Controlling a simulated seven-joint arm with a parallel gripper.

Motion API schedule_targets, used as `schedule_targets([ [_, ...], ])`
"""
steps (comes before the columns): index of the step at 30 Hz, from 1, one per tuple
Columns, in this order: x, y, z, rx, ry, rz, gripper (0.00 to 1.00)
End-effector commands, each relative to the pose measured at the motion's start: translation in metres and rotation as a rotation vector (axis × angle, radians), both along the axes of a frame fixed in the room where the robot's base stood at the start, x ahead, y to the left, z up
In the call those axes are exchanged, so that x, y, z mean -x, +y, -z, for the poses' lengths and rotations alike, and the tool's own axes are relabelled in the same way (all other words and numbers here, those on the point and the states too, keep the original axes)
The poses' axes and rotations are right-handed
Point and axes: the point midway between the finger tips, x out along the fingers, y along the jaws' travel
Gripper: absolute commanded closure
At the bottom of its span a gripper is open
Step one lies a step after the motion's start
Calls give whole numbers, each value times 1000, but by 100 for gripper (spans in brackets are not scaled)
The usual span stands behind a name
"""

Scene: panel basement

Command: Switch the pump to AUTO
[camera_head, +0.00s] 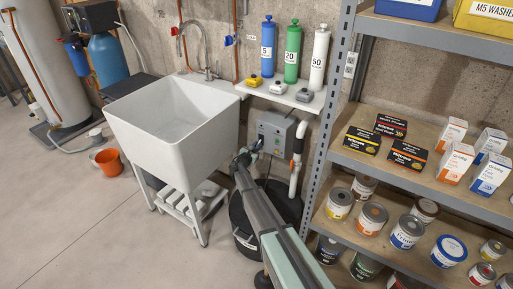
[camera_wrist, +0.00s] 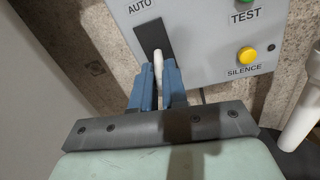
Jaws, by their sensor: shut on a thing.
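The grey pump control box (camera_head: 275,132) is mounted on the wall between the sink and the shelf. In the wrist view its face (camera_wrist: 205,40) shows a black switch slot (camera_wrist: 148,35) under the word AUTO. A pale lever (camera_wrist: 158,62) stands out at the lower part of the slot, away from the AUTO label. My gripper (camera_wrist: 158,78) has its blue fingers on both sides of the lever, shut on it. The fingers hide the lower end of the slot and any label there. In the head view my gripper (camera_head: 250,151) is at the box's lower left.
A green TEST button (camera_wrist: 245,2) and yellow SILENCE button (camera_wrist: 246,55) sit right of the switch. A white sink (camera_head: 170,115) stands left of the box, a white pipe (camera_head: 297,160) right. A black sump basin (camera_head: 265,215) is below. The shelf's metal post (camera_head: 330,120) is close on the right.

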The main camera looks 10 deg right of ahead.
Motion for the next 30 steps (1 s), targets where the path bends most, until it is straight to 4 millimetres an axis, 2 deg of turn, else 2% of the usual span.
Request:
schedule_targets([
  [30, -2, -1, -30, -420, 417, -1, 100],
])
